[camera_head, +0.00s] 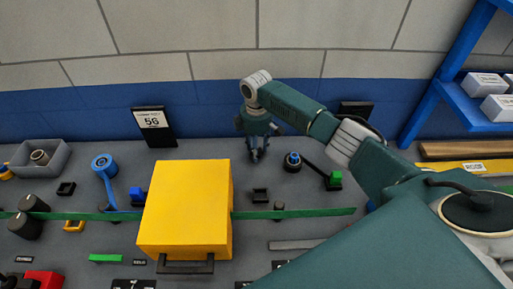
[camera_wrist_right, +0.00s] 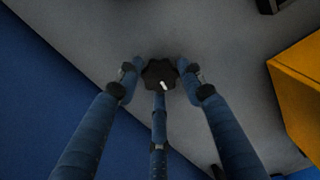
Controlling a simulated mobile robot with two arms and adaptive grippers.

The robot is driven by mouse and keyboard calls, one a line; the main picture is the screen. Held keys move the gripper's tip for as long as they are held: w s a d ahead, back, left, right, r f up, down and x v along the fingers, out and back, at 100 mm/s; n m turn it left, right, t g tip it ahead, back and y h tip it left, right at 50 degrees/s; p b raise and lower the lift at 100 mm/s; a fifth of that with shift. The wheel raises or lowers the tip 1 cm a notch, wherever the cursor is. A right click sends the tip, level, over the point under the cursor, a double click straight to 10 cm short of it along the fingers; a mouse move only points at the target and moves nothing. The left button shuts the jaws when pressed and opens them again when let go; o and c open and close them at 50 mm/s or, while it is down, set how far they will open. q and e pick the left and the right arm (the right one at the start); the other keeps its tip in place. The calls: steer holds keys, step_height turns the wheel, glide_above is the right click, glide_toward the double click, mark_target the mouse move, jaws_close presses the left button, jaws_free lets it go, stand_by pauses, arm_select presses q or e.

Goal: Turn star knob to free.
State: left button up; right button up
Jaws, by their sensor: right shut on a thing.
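The star knob (camera_wrist_right: 160,74) is black with a lobed edge and a white mark near its lower right rim in the right wrist view. My right gripper (camera_wrist_right: 159,76) has its fingers around the knob, two at the sides and one from below, and is shut on it. In the head view my right gripper (camera_head: 256,155) points down at the back of the grey bench, behind the yellow box (camera_head: 186,208). The knob is hidden by the gripper there. No label for the knob's positions is readable. My left gripper is not in view.
A black sign reading 56 (camera_head: 153,124) stands to the left of the gripper. A blue round knob (camera_head: 292,160) and a lever with a green block (camera_head: 335,179) are at its right. A green strip (camera_head: 300,212) crosses the bench. A blue shelf (camera_head: 450,85) stands at the right.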

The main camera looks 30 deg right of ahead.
steer(key=shift+w+r+n, duration=0.1)
steer(key=shift+n, duration=0.7)
steer(key=o, duration=1.2)
steer(key=shift+c, duration=0.2)
step_height(320, 180, up, 12)
